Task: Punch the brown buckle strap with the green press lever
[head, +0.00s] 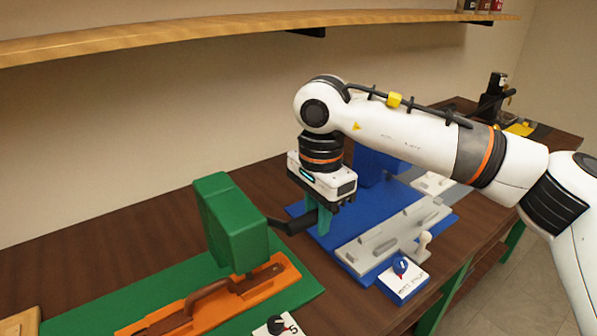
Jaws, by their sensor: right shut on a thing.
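The green press (230,222) stands on a green base plate (95,315) at the left of the bench. Its dark lever (285,224) sticks out to the right. My right gripper (317,218) points down and is shut on the outer end of this lever; its fingertips are partly hard to make out. The brown buckle strap (205,296) lies lengthwise in an orange holder (285,279), and its far part runs under the press head. The press head hides the exact spot above the strap. My left gripper is not in view.
A blue press (376,166) on a blue plate (325,232) stands behind my right arm, with a grey fixture (395,238) before it. A dial (278,325) is at the bottom. A wooden shelf (200,30) hangs above.

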